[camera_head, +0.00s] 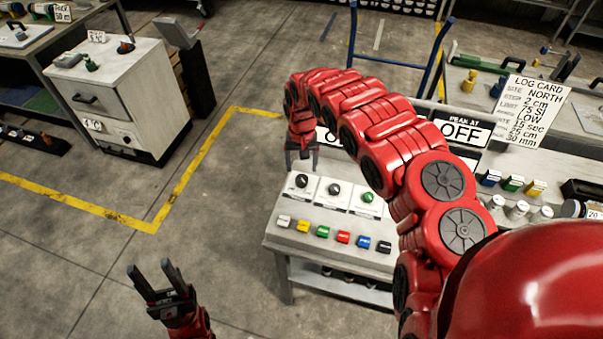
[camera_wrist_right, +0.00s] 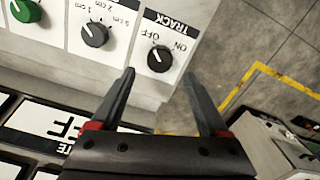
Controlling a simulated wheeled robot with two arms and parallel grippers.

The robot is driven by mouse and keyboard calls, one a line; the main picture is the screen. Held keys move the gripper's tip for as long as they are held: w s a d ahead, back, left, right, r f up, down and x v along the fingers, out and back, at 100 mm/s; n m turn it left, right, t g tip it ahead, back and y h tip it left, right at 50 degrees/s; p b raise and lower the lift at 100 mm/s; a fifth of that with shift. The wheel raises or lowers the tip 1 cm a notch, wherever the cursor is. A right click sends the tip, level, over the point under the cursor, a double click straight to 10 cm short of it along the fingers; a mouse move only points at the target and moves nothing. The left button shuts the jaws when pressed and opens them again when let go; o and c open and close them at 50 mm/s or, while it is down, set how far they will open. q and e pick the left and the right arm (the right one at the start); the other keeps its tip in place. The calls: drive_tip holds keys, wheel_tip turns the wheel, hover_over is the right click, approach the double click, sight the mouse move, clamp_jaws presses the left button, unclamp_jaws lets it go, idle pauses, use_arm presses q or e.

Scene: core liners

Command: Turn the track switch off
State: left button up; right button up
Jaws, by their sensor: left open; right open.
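The track switch is a black rotary knob (camera_wrist_right: 159,59) on a white plate marked TRACK, ON and OFF, upside down in the right wrist view. I cannot tell for certain which word its pointer faces. In the head view the knob (camera_head: 302,181) is the leftmost on the sloped panel of the white bench. My right gripper (camera_head: 302,160) is open and empty just above and behind it. In the right wrist view the fingertips of this gripper (camera_wrist_right: 160,74) frame the knob, apparently without touching. My left gripper (camera_head: 160,274) is open and empty over the floor at lower left.
Several coloured blocks line the bench's front edge. A PEAK AT OFF sign (camera_head: 461,129) and a log card (camera_head: 533,108) stand behind. The floor left of the bench is clear.

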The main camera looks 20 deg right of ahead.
sight(302, 178)
wheel_tip(302, 178, up, 13)
drive_tip(key=p, duration=0.2)
drive_tip(key=shift+f, duration=0.2)
idle(0.4)
